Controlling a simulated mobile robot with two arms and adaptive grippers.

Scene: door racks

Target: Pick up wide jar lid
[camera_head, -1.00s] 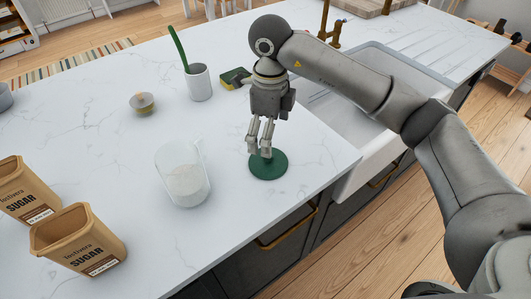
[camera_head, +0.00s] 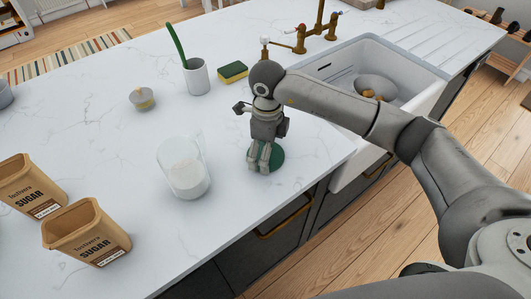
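The wide jar lid (camera_head: 278,158) is a round dark green disc on the white counter near its front edge. My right gripper (camera_head: 259,168) points down at the lid, and its fingers cover the lid's left and middle part. Its two fingers are close together with a narrow gap. I cannot tell whether they touch or grip the lid, as its centre is hidden. The lid appears to rest on the counter. A clear glass jar (camera_head: 186,175) with white contents stands upright to the left of the lid. My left gripper is not in view.
Two brown sugar containers (camera_head: 87,233) (camera_head: 27,186) stand at the lower left. A small jar (camera_head: 142,99), a white cup (camera_head: 196,78) with a green handle in it and a yellow-green sponge (camera_head: 233,71) are farther back. The sink (camera_head: 420,75) with a bowl (camera_head: 375,86) is at right.

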